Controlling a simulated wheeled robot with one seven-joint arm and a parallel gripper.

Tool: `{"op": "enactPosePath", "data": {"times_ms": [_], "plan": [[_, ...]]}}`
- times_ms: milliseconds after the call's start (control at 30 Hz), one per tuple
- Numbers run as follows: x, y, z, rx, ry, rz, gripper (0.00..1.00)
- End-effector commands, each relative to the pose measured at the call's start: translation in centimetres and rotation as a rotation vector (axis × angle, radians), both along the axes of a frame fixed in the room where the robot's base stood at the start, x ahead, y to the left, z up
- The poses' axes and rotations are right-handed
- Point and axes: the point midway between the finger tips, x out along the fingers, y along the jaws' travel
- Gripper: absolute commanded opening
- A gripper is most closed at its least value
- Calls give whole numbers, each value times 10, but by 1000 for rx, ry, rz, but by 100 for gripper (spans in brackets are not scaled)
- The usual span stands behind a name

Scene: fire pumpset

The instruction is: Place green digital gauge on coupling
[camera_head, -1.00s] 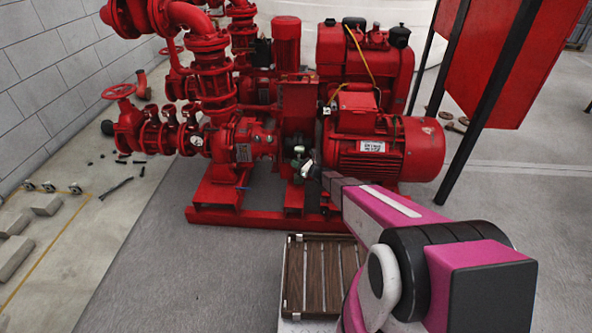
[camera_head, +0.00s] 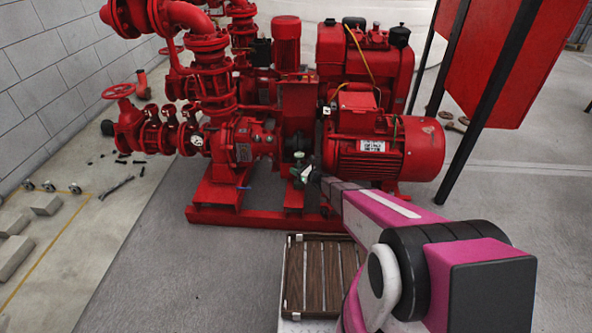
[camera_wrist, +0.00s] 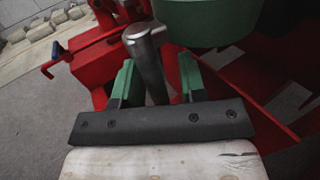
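The green digital gauge (camera_head: 301,171) shows small in the head view, just in front of the coupling area between pump and motor. In the wrist view its round green body (camera_wrist: 207,22) is at the top, with a metal rod (camera_wrist: 149,65) beside it. The dark coupling (camera_head: 297,144) is partly hidden behind the gauge; I cannot tell whether they touch. My gripper (camera_wrist: 157,82) has its two green fingers apart, on either side of the rod, with narrow gaps showing. In the head view my gripper (camera_head: 314,177) is at the gauge, its fingers too small to read.
The red motor (camera_head: 385,150) is right of the coupling and the red pump (camera_head: 240,143) left. The red base frame (camera_head: 255,216) runs below. A slatted wooden pallet (camera_head: 318,278) lies in front.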

Motion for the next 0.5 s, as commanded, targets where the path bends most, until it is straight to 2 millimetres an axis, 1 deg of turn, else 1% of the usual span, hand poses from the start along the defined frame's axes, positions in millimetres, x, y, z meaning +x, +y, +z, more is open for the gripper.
{"op": "enactPosePath", "data": {"times_ms": [167,233,367,500], "plan": [[-1,-1,4,0,0,0,38],[-5,-7,3,-1,1,-1,38],[-17,-26,4,0,0,-2,38],[-32,-50,4,0,0,-2,38]]}}
